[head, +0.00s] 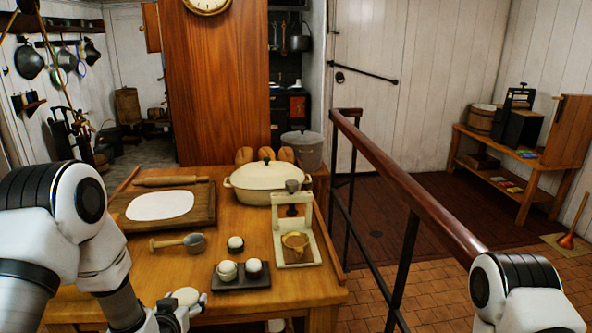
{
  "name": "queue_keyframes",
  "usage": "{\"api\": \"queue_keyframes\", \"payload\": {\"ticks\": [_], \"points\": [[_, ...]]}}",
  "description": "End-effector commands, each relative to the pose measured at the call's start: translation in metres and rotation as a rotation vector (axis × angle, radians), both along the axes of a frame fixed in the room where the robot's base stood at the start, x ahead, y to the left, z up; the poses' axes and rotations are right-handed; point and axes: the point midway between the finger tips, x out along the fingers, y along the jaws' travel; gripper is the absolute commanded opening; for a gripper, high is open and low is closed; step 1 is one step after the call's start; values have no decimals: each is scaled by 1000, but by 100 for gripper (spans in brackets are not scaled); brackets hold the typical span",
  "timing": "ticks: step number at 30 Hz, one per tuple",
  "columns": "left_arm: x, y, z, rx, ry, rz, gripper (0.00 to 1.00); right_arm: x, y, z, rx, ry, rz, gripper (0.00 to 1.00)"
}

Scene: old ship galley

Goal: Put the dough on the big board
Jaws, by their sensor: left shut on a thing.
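My left gripper (182,312) is low at the front edge of the table, shut on a pale, rounded lump that looks like the dough (186,296). The fingers and wrist hide part of the lump. The big board (202,216) lies at the back left of the table, beyond my gripper. A flat white oval (160,205) and a rolling pin (170,181) lie on it. My right arm shows at the lower right, but its gripper is out of view.
A metal scoop with a wooden handle (194,243) lies between gripper and board. A dark tray (240,284) with small pale vessels, a white press stand (311,248) and a cream pot (262,183) stand to the right. A railing (400,190) runs beside the table.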

Motion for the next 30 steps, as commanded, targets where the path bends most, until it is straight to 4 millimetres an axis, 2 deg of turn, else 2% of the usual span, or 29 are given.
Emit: {"api": "queue_keyframes", "payload": {"ticks": [3,6,10,14,24,26,30], "points": [[-8,-48,3,6,3,-104,33,0,0,0,0,0,0,0],[-23,-84,3,7,4,-160,33,0,0,0,0,0,0,0],[-43,-111,3,5,3,-181,33,0,0,0,0,1,-1,0],[-56,-111,5,2,1,-133,33,0,0,0,0,1,0,0],[-55,-109,4,-2,1,-125,33,0,0,0,0,1,0,0],[-50,-112,3,-3,-1,-158,33,0,0,0,0,1,0,0],[-29,-92,4,-7,-3,-157,33,0,0,0,0,1,0,0]]}}
